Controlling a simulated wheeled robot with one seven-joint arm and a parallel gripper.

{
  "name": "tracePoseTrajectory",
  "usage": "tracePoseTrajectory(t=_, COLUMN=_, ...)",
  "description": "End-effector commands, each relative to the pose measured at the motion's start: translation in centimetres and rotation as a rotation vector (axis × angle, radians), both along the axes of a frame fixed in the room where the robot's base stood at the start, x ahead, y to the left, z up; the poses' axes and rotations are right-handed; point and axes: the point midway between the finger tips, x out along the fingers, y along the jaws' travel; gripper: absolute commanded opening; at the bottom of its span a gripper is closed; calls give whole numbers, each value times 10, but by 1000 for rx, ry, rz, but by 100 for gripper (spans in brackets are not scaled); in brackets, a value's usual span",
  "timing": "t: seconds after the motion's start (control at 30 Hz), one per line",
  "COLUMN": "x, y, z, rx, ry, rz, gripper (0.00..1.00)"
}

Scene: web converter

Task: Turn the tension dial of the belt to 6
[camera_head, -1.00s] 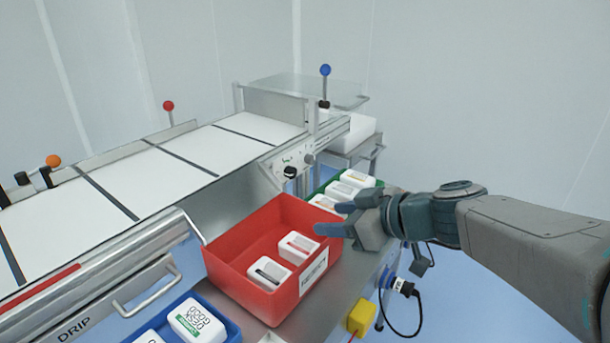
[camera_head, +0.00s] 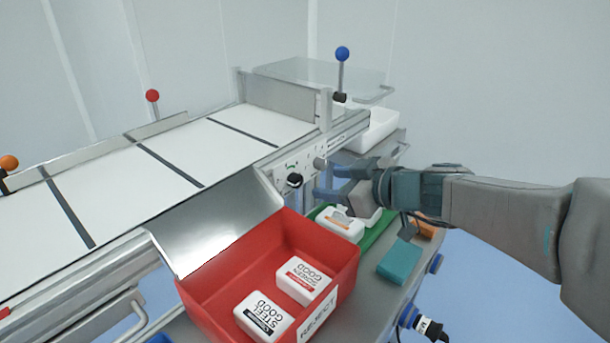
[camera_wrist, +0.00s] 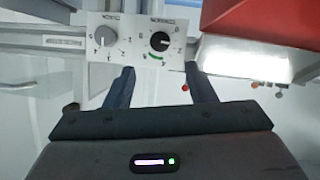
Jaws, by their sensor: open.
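A white dial panel (camera_head: 279,168) is on the side of the belt machine. It carries a black knob (camera_head: 294,180) and a grey knob (camera_head: 320,163); the labels are too small to read, so I cannot tell which is the tension dial. In the wrist view the black knob (camera_wrist: 160,41) has a white pointer mark and a green arc on the scale below it, and the grey knob (camera_wrist: 105,36) is left of it. My gripper (camera_head: 334,181) is open and empty, right of the panel. In the wrist view its fingertips (camera_wrist: 160,70) are apart, below the black knob and not around it.
A red reject bin (camera_head: 335,258) with two white boxes stands in front of the panel. A green tray (camera_head: 376,236) with a white box is under my gripper. A teal block (camera_head: 400,261) lies to the right. The white belt (camera_head: 165,165) stretches left.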

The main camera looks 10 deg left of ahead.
Motion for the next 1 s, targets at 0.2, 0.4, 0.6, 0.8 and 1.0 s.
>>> tracePoseTrajectory(t=0.2, x=25, y=38, z=-20, rx=-1, ry=4, rz=5, gripper=50)
tracePoseTrajectory(t=0.4, x=41, y=62, z=-31, rx=-1, ry=2, rz=5, gripper=50)
tracePoseTrajectory(t=0.6, x=49, y=74, z=-36, rx=-1, ry=1, rz=5, gripper=50)
tracePoseTrajectory(t=0.8, x=50, y=76, z=-37, rx=-1, ry=0, rz=6, gripper=50)
tracePoseTrajectory(t=1.0, x=50, y=76, z=-37, rx=-1, ry=1, rz=5, gripper=28)
